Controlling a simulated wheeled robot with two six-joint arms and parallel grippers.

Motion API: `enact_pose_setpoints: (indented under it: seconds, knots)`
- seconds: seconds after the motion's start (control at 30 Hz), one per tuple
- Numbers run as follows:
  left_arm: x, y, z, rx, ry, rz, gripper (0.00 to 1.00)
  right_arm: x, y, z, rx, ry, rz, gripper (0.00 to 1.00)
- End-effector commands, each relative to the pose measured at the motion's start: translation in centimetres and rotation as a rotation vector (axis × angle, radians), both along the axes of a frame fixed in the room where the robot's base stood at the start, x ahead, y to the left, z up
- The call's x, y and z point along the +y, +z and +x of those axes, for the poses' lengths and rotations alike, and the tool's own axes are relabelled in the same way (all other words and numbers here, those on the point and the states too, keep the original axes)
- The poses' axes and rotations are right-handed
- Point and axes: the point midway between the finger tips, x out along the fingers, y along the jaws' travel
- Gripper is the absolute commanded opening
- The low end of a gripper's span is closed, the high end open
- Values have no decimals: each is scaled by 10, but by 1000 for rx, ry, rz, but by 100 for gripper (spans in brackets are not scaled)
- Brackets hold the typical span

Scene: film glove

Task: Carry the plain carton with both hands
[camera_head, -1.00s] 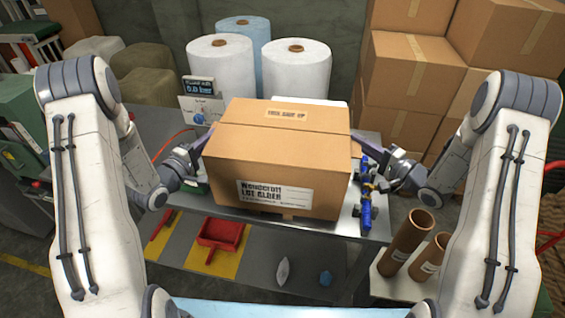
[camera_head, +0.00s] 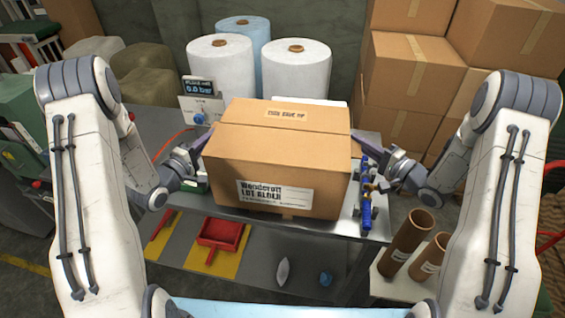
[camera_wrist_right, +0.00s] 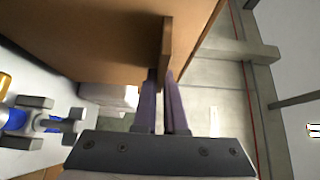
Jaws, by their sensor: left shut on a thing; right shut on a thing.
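The plain brown carton (camera_head: 283,172) is in the middle of the head view, over the grey bench, with a white label on its front and a paper label on top. My left gripper (camera_head: 199,143) is at its left side and my right gripper (camera_head: 358,138) at its right side, both shut on it. In the right wrist view the purple fingers of my right gripper (camera_wrist_right: 164,82) close around a thin brown tab on the carton (camera_wrist_right: 100,35). The left fingertips are partly hidden by the carton. I cannot tell whether its base touches the bench.
The grey bench (camera_head: 345,222) carries a blue fitting (camera_head: 366,205) just right of the carton and a gauge box (camera_head: 200,105) behind. White rolls (camera_head: 297,72) and stacked cartons (camera_head: 405,75) stand behind. Cardboard tubes (camera_head: 407,245) are at lower right, a red tray (camera_head: 221,235) below.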

Motion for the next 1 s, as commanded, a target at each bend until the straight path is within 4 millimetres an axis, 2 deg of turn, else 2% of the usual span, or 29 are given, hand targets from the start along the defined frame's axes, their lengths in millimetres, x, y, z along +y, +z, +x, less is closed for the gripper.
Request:
enact_pose_setpoints:
  seconds: [0.27,0.7,1.0]
  knots:
    - [1,7,0,-1,3,0,0,0,7,0,0,-1,0,0]
    - [1,48,0,-2,3,0,0,0,47,0,-1,-1,1,0]
    - [1,51,0,-2,3,0,0,0,51,0,-1,-1,0,0]
